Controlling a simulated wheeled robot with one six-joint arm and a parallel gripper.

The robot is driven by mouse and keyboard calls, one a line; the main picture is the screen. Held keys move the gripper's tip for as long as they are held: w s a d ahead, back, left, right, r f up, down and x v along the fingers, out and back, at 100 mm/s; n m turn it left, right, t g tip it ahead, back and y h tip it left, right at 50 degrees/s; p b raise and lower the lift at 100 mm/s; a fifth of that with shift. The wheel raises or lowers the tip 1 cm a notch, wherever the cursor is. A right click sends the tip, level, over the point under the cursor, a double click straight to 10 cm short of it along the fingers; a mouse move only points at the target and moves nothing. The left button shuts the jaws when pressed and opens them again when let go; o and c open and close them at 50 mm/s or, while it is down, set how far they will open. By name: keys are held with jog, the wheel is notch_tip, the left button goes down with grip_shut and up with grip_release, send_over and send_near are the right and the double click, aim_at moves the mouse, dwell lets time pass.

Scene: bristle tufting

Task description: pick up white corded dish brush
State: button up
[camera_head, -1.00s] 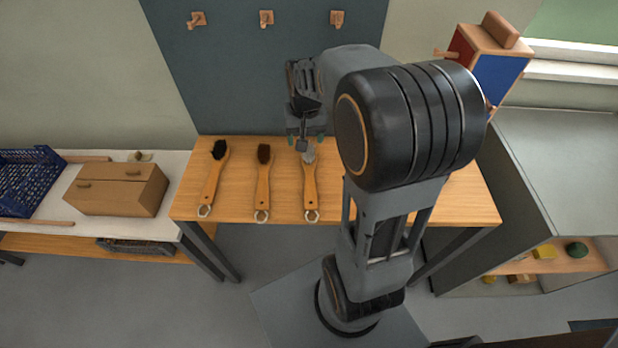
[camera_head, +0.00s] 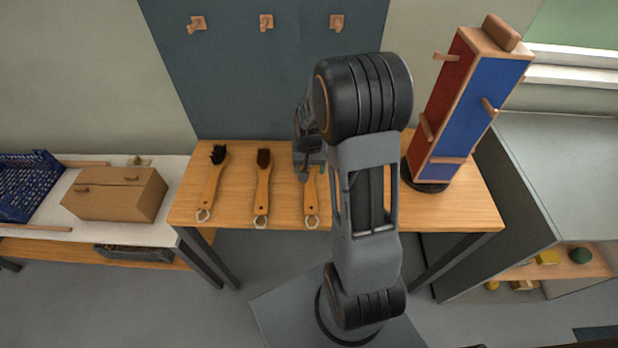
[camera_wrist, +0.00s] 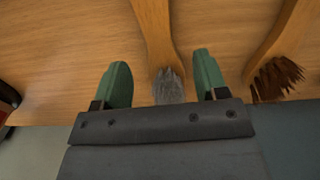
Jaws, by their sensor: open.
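The brush with grey-white bristles (camera_wrist: 168,87) lies on the wooden table, third from the left in the head view, with its wooden handle (camera_head: 311,205) toward the front edge and a pale loop at the handle's end. My gripper (camera_head: 311,173) is over its bristle end and hides the bristles in the head view. In the wrist view, my open gripper (camera_wrist: 162,78) has its two green fingertips on either side of the brush's head and neck. I cannot tell how far the fingertips are above the table.
A brown-bristled brush (camera_head: 263,185) lies to the left, also seen in the wrist view (camera_wrist: 280,60). A black-bristled brush (camera_head: 213,183) lies further left. A red and blue tower (camera_head: 462,105) stands right of my arm. Wooden pegs (camera_head: 266,22) are on the wall panel.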

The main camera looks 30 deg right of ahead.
aim_at(310, 184)
jog(key=shift+f, duration=1.95)
jog(key=c, duration=1)
